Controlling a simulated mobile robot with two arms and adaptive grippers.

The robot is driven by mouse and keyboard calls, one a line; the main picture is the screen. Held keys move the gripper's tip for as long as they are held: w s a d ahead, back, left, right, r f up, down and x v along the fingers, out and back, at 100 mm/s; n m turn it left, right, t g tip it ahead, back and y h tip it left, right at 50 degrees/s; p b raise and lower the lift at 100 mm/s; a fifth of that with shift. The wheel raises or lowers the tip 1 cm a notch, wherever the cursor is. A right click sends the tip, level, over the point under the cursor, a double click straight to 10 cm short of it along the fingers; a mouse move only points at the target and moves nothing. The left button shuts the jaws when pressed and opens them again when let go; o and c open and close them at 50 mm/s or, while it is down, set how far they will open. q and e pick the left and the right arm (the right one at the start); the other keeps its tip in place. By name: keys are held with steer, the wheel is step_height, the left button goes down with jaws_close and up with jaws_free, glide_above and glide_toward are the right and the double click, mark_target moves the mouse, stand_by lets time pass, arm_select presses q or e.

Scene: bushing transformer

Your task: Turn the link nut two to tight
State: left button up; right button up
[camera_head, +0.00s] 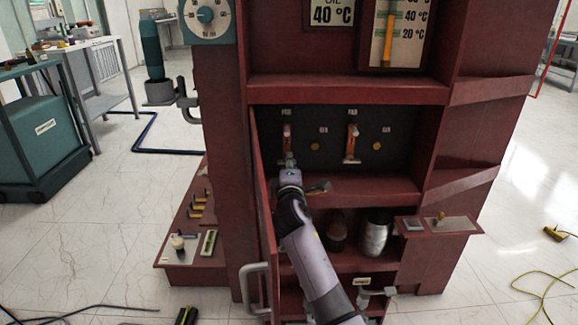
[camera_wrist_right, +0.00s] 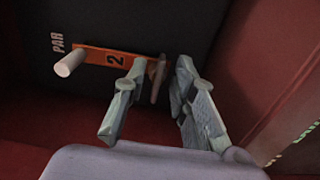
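In the head view, an upright orange link (camera_head: 287,135) is at the left on the dark back panel of the red cabinet. The right wrist view shows this orange link (camera_wrist_right: 100,55) marked "2", with a pale peg (camera_wrist_right: 70,64) at one end. A brownish nut (camera_wrist_right: 157,78) is at its other end. My right gripper (camera_head: 289,162) is at the lower end of the link. In the right wrist view its two fingers (camera_wrist_right: 160,75) stand on either side of the nut, with narrow gaps visible. I cannot tell whether either finger touches it. My left gripper is out of view.
A second orange link (camera_head: 352,140) is to the right on the panel. An open cabinet door (camera_head: 262,210) stands left of my arm. Dark and silvery jars (camera_head: 374,236) are on the lower shelf. A small side shelf (camera_head: 438,225) juts out at right.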

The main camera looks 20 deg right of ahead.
steer(key=v, duration=1.2)
